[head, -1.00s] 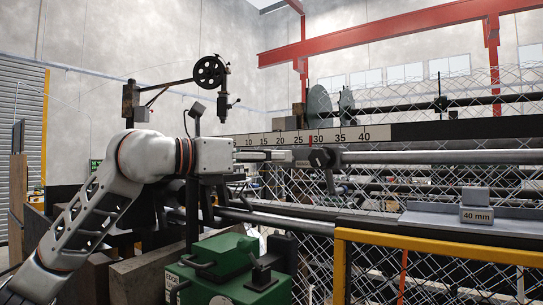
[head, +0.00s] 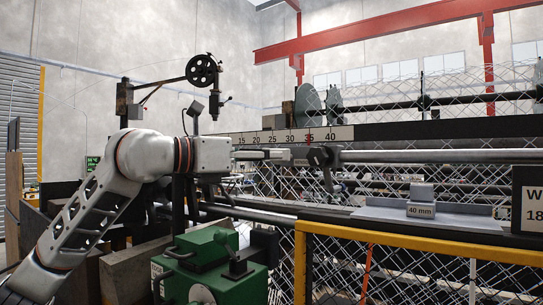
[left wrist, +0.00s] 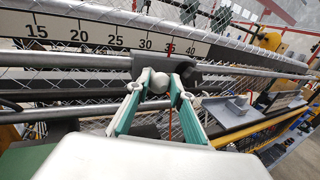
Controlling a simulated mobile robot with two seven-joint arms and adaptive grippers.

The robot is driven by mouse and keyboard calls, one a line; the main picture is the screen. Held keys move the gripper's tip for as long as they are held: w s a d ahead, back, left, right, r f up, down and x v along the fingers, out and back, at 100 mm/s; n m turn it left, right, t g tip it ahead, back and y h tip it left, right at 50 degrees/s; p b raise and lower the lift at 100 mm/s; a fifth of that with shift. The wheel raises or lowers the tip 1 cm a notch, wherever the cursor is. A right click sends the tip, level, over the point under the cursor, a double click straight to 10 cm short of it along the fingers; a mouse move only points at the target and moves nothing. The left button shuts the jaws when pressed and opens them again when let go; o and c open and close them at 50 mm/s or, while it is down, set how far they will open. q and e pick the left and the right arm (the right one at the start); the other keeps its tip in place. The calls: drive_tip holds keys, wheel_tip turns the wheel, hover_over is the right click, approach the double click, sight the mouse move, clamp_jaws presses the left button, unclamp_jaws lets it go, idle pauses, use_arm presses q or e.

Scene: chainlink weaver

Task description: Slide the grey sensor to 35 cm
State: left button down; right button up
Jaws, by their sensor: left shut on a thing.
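The grey sensor (head: 322,157) sits on the horizontal steel rail, just below the printed scale (head: 262,138). Its dark grey body also shows in the left wrist view (left wrist: 190,69). A red pointer (head: 309,135) stands at about the 35 mark in both views. My left gripper (head: 285,154) reaches in from the left. In the left wrist view its green-sided fingers (left wrist: 158,88) are shut around the sensor's round pale grey knob (left wrist: 158,82). My right gripper is not in view.
The rail (head: 430,156) runs on clear to the right. A grey block marked 40 mm (head: 421,207) sits on a plate at front right. A yellow guard rail (head: 400,243) and a green machine part (head: 205,260) stand in front, below the arm.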

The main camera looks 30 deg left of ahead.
use_arm(q)
drive_tip(key=shift+d+f, duration=0.1)
drive_tip(key=shift+d, duration=0.05)
drive_tip(key=c, duration=1.8)
unclamp_jaws()
drive_tip(key=shift+s+a, duration=0.15)
drive_tip(key=shift+a, duration=0.05)
drive_tip(key=shift+v, duration=5.85)
